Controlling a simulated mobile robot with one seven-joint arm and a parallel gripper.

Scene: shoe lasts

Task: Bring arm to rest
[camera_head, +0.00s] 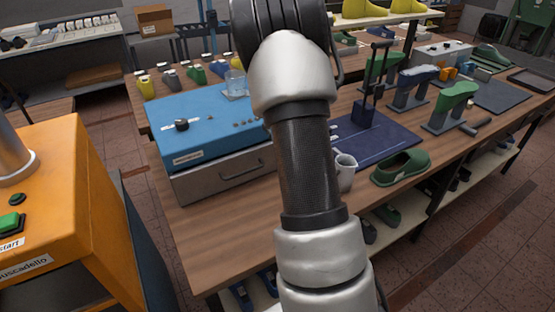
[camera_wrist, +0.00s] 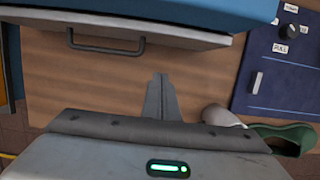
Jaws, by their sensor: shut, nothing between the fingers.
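My gripper (camera_wrist: 160,98) shows in the wrist view. Its fingers are together and nothing is between them. It is over the bare wooden table top (camera_wrist: 80,88), in front of the drawer of the blue machine. In the head view my arm rises through the middle of the picture and hides part of the workbench (camera_head: 225,245). The gripper itself does not show in the head view.
The blue machine (camera_head: 190,125) with its grey drawer stands on the bench. Right of my arm are a white mug (camera_head: 345,172), a green shoe (camera_head: 400,168), a dark blue mat (camera_head: 385,145) and shoe lasts on stands. An orange machine (camera_head: 70,200) is at the left.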

